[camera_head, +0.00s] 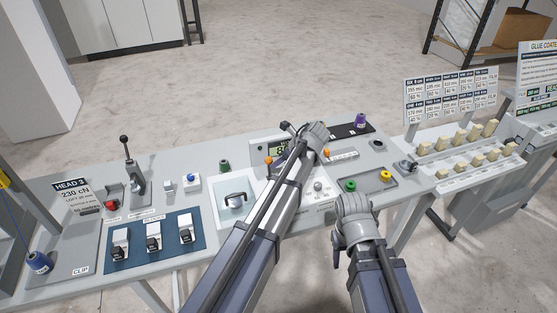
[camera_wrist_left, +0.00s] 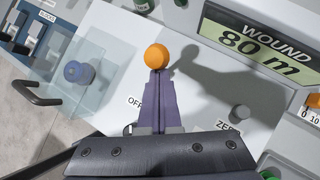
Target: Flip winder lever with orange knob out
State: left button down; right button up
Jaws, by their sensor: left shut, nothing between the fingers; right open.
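The orange knob (camera_head: 268,160) sits just left of the front of the wound-length display in the head view. In the left wrist view the round orange knob (camera_wrist_left: 156,55) is at the tips of my left gripper (camera_wrist_left: 159,82), with an OFF label below it. The left fingers are shut with nothing between them. They overlap the knob's lower edge; I cannot tell whether they touch it. The lever's stem is hidden behind the fingers. In the head view my left arm hides part of the panel. My right gripper (camera_head: 352,205) is at the panel's front right, open, its fingers mostly hidden.
The display (camera_wrist_left: 258,50) reads WOUND 80 m. A grey ZERO button (camera_wrist_left: 240,112) is to the right of the fingers. A clear cover with a dark handle (camera_wrist_left: 37,94) stands left. A tray with green and yellow buttons (camera_head: 385,175) lies near the right gripper.

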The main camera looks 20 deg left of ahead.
pick_arm(q)
jog(key=shift+w+a+r+m+g+h+p, duration=0.1)
jog(key=shift+w+a+m+g+h+p, duration=0.05)
jog(key=shift+w+a+g+h+p, duration=0.3)
jog(key=shift+w+a+r+m+g+h+p, duration=0.15)
jog(key=shift+w+g+h+p, duration=0.1)
jog(key=shift+w+g, duration=0.25)
jog(key=shift+s+f, duration=0.15)
jog(key=shift+f, duration=0.05)
pick_arm(e)
jog(key=shift+r, duration=0.95)
pick_arm(q)
jog(key=shift+s+r, duration=0.1)
jog(key=shift+r+p, duration=0.6)
jog(key=shift+r, duration=0.15)
pick_arm(e)
jog(key=shift+r, duration=0.8)
pick_arm(q)
jog(key=shift+d, duration=0.1)
